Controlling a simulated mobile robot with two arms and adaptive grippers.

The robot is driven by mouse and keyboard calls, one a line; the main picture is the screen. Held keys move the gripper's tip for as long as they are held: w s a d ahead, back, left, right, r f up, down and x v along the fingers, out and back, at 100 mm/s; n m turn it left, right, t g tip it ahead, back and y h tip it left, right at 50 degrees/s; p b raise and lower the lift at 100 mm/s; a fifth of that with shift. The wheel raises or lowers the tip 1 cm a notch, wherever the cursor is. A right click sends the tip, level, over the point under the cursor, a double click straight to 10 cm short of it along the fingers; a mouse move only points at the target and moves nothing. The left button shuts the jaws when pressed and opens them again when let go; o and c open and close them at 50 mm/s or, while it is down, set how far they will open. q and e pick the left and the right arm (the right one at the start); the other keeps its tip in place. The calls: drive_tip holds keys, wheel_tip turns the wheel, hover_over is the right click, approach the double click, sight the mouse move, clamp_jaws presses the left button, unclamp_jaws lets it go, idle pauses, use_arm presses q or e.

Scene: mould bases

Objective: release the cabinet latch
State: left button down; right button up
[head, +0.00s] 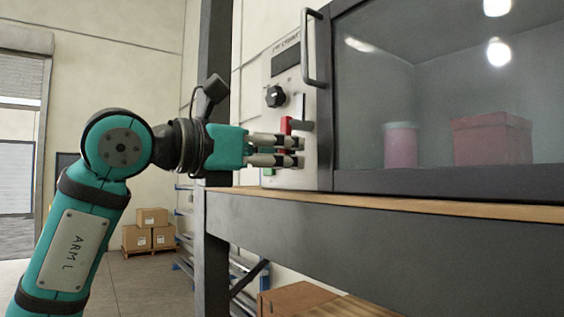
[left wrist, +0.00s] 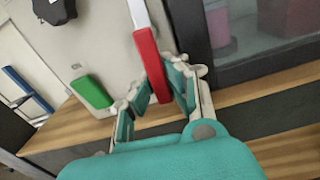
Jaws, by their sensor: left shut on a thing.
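The cabinet (head: 326,100) has a dark-framed glass door and a pale control panel (head: 308,172) on its left side. A red latch lever (head: 286,125) stands on the panel; in the left wrist view the red lever (left wrist: 150,60) lies between my fingers, its upper part pale. My left gripper (head: 299,152) reaches in from the left, level, with its fingertips at the lower panel. It is shut on the red lever, and the left wrist view shows the fingers (left wrist: 158,92) on either side of it. The lever's lower end is partly hidden by the fingers in the head view. My right gripper is not in view.
A black knob (head: 275,96) sits above the lever and a green button (left wrist: 91,92) beside it. A pink canister (head: 401,146) and red box (head: 492,140) are behind the glass. The workbench edge (head: 400,203) runs below.

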use_arm(q)
drive_tip(key=shift+s+d+n, duration=0.1)
drive_tip(key=shift+s+n, duration=0.05)
drive_tip(key=shift+n, duration=0.35)
drive_tip(key=shift+r, duration=0.1)
drive_tip(key=c, duration=1.3)
unclamp_jaws()
drive_tip(key=v, duration=1.2)
